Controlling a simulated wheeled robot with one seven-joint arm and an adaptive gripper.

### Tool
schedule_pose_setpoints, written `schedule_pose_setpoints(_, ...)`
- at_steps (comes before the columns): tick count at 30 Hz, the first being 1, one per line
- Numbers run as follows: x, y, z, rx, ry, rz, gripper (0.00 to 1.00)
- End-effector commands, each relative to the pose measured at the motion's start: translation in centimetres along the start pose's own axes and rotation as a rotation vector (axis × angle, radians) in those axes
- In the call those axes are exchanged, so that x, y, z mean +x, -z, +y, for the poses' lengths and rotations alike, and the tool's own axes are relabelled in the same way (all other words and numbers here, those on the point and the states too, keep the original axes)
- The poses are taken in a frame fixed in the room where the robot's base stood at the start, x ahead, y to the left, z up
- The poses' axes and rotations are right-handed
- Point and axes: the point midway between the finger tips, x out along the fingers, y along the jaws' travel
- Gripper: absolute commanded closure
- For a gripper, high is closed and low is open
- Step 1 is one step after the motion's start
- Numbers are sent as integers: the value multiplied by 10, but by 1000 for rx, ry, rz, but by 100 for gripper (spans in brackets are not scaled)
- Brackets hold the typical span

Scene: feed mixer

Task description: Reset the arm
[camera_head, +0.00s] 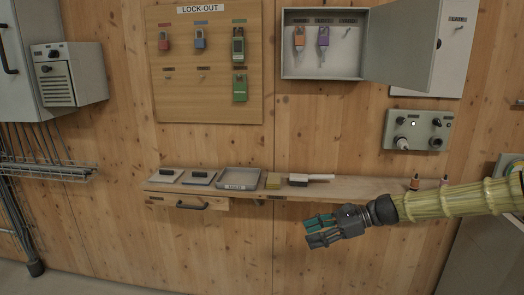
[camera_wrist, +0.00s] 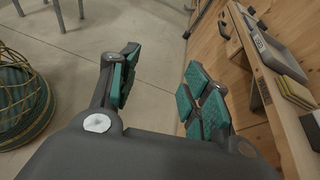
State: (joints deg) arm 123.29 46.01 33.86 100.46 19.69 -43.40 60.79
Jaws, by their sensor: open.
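My gripper (camera_head: 322,232) is open and empty in the head view, at the end of my arm, which reaches in from the right. It is in front of and below the wooden shelf (camera_head: 345,188), pointing left. In the wrist view my gripper (camera_wrist: 158,88) shows its two green-padded fingers spread apart, with bare concrete floor between and beyond them. Nothing is between the fingers.
The shelf carries a grey tray (camera_head: 238,179), a yellow block (camera_head: 274,180) and a brush (camera_head: 310,179). Above are the lock-out board (camera_head: 207,100), an open key cabinet (camera_head: 322,68) and a control box (camera_head: 417,130). A wire-like round object (camera_wrist: 22,95) stands on the floor.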

Motion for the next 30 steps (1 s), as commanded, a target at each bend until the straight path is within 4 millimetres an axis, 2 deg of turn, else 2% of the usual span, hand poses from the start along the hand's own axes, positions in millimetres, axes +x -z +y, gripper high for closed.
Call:
schedule_pose_setpoints(1,21,19,13,-14,-17,45,52)
schedule_pose_setpoints(6,75,87,60,-96,-63,200,52)
schedule_pose_setpoints(11,111,152,116,-197,-128,343,52)
schedule_pose_setpoints(15,133,205,172,-311,-208,466,52)
schedule_pose_setpoints(19,143,252,231,-437,-303,573,52)
schedule_pose_setpoints(23,141,292,292,-583,-415,667,52)
schedule_pose_setpoints(27,128,324,352,-753,-546,745,52)
schedule_pose_setpoints(30,114,340,392,-881,-644,785,52)
